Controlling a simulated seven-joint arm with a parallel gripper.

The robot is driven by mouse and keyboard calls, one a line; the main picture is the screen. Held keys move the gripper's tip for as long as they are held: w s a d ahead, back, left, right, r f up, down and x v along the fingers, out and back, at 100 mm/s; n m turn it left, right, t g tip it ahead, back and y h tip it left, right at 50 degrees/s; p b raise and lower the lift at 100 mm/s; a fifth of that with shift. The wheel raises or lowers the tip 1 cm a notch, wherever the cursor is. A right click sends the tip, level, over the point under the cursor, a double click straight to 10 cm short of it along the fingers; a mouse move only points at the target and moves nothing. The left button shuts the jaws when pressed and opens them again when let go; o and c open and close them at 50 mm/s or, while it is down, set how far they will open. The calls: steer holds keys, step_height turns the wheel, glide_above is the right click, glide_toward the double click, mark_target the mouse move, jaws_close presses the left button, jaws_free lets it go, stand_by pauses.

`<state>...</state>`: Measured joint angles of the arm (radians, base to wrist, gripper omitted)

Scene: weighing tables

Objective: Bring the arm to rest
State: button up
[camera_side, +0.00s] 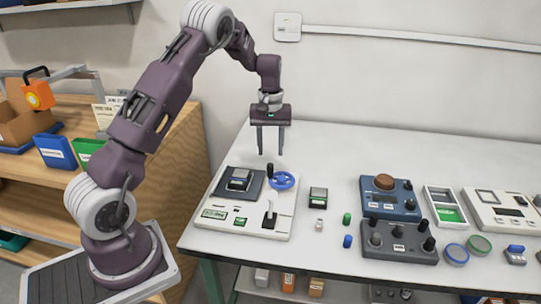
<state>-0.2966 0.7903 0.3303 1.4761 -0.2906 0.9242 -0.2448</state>
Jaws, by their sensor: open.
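My gripper (270,152) hangs with its fingers pointing down and apart, with nothing between them. It is in the air above the back of a white weighing console (213,199) near the table's left end. My arm rises from its base at the left and bends over to the gripper. The console bears a dark pan with a small dark block (239,180) on it, a blue handwheel (283,180), a black-knobbed lever and a white lever (269,215). The fingertips look clear of the black knob below them.
The white table (330,143) is clear at the back. A wooden shelf (185,150) stands at left behind my arm.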

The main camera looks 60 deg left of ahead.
steer(key=s+d+r+m+t, duration=0.2)
steer(key=s+d+r+m, duration=0.1)
steer(key=s+d+r, duration=0.45)
steer(key=s+d+r+m+t, duration=0.15)
steer(key=s+d+r, duration=0.25)
steer(key=d+r, duration=0.55)
steer(key=s+d+m+t, duration=0.1)
steer(key=s+d+m, duration=0.1)
steer(key=s, duration=0.6)
steer(key=s+d+r+m+t, duration=0.1)
steer(key=s+d+m, duration=0.2)
steer(key=s, duration=0.6)
steer(key=shift+s+d+r+m, duration=0.15)
steer(key=shift+s+d+m, duration=0.15)
steer(key=shift+m, duration=0.45)
